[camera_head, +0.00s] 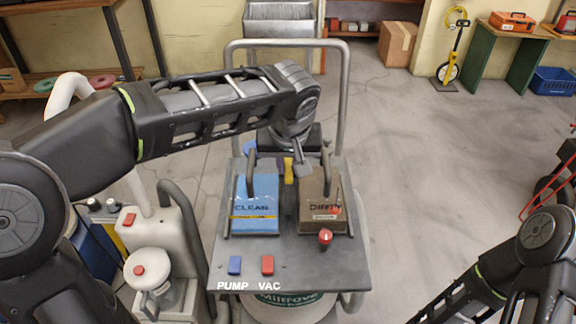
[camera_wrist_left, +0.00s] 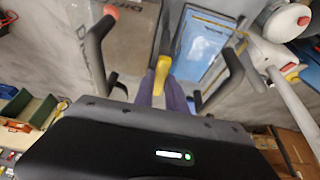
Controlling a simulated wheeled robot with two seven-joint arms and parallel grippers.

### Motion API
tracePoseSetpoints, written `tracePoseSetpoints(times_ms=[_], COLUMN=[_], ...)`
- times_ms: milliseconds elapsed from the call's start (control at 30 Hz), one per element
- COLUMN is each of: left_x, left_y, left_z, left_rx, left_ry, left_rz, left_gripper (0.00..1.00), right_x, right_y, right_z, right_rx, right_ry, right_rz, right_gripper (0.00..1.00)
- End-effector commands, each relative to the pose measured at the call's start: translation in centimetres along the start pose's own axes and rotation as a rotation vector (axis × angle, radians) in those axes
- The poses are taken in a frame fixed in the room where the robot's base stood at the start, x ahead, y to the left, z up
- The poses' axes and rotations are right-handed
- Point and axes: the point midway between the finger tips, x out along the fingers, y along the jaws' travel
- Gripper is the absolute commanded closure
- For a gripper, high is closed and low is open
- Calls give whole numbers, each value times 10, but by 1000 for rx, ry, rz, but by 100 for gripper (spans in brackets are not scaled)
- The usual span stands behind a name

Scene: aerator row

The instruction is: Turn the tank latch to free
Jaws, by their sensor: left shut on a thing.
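The yellow tank latch (camera_head: 288,173) sits in the gap between the blue CLEAN tank (camera_head: 262,190) and the brown DIRTY tank (camera_head: 317,197), at their far end. Its visible part runs lengthwise along the gap. My left arm reaches over from the left, and its gripper (camera_head: 283,165) is at the latch. In the left wrist view the purple-grey fingers (camera_wrist_left: 161,93) are shut on the yellow latch (camera_wrist_left: 162,66); the gripped part is partly hidden. My right arm shows at the lower right; its gripper is not in view.
Dark handles (camera_head: 251,172) stand beside the tanks. A red-topped knob (camera_head: 325,238), a blue PUMP switch (camera_head: 235,265) and a red VAC switch (camera_head: 267,265) are on the panel (camera_head: 300,260). A tall grey frame (camera_head: 344,90) rises behind. Open floor lies to the right.

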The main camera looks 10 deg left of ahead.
Motion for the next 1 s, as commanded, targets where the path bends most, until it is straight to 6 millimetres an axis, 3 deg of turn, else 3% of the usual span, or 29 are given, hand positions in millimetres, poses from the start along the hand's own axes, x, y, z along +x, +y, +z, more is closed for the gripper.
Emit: tracePoseSetpoints(times_ms=[367,400,667,1000], left_x=[0,0,0,-4], left_y=[0,0,0,0], left_z=[0,0,0,0], left_rx=[-10,-10,-8,-7], left_ry=[-2,-2,-1,0], left_rz=[-4,-3,-3,-2], left_gripper=[100,83,62,62], right_x=[0,0,0,0], right_y=[0,0,0,0], right_z=[0,0,0,0], right_rx=[0,0,0,0], right_ry=[0,0,0,0], right_rz=[0,0,0,0], right_gripper=[64,64,64,64])
